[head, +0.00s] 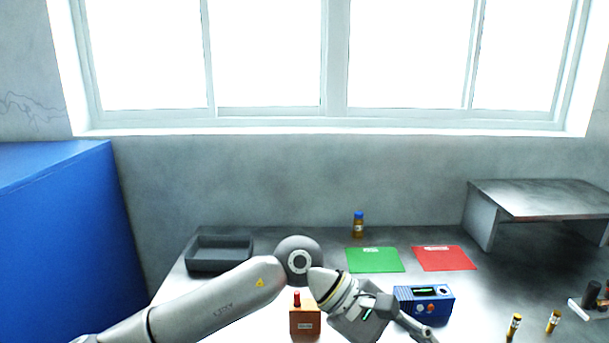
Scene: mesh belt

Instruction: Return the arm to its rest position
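My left arm comes in from the lower left of the head view and bends at a dark round joint above the table. Its gripper (424,335) points down and to the right, just in front of a blue device with a small display (440,292). The fingers are seen from the side near the bottom edge, so whether they are open or shut is unclear. I see nothing clearly held. My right arm and gripper are not in view.
An orange box with a red button (305,319) stands close beside the arm. A grey tray (222,241), green mat (375,261), red mat (443,259) and blue-capped bottle (358,225) are behind. Small vials (514,326) and a raised shelf (545,200) are right.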

